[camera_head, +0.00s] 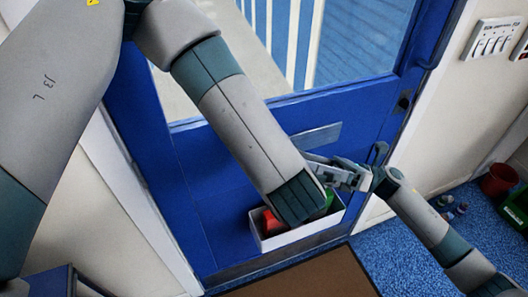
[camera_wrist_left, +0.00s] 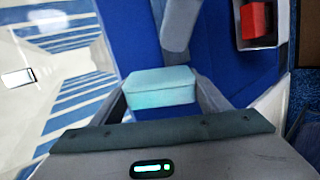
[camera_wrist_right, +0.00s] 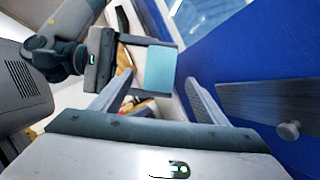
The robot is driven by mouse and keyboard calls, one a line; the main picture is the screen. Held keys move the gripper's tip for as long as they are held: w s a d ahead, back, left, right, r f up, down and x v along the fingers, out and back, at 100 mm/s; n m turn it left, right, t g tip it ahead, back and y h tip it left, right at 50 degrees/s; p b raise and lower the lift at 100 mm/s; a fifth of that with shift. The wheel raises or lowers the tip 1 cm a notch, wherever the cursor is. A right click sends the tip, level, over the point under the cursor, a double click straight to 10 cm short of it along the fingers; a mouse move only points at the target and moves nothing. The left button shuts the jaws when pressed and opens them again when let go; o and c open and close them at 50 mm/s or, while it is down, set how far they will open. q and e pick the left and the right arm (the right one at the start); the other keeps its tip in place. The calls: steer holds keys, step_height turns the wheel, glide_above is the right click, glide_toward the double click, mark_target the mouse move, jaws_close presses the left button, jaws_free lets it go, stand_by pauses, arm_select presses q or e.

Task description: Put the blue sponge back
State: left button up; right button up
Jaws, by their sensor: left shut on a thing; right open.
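The blue sponge (camera_wrist_left: 160,90) is a pale blue-green block. My left gripper (camera_wrist_left: 164,86) is shut on it, with a finger on each side. In the right wrist view the sponge (camera_wrist_right: 160,69) is in the left jaws, ahead of my right gripper (camera_wrist_right: 157,88). The right gripper is open, with nothing between its fingers. In the head view the right gripper (camera_head: 312,165) reaches left beside the end of my left forearm, which hides the left gripper and sponge. A white box (camera_head: 300,236) sits low against the blue door, with a red block (camera_head: 271,223) and a green thing (camera_head: 329,201) in it.
The blue door (camera_head: 190,165) has a grey plate (camera_head: 316,136), and a knob (camera_wrist_right: 288,130) shows in the right wrist view. A brown mat or board (camera_head: 305,280) is at the bottom. A red bucket (camera_head: 499,181) and green crate (camera_head: 515,206) stand at right.

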steer(key=v, duration=0.6)
steer(key=shift+d, duration=0.2)
steer(key=shift+f, duration=0.1)
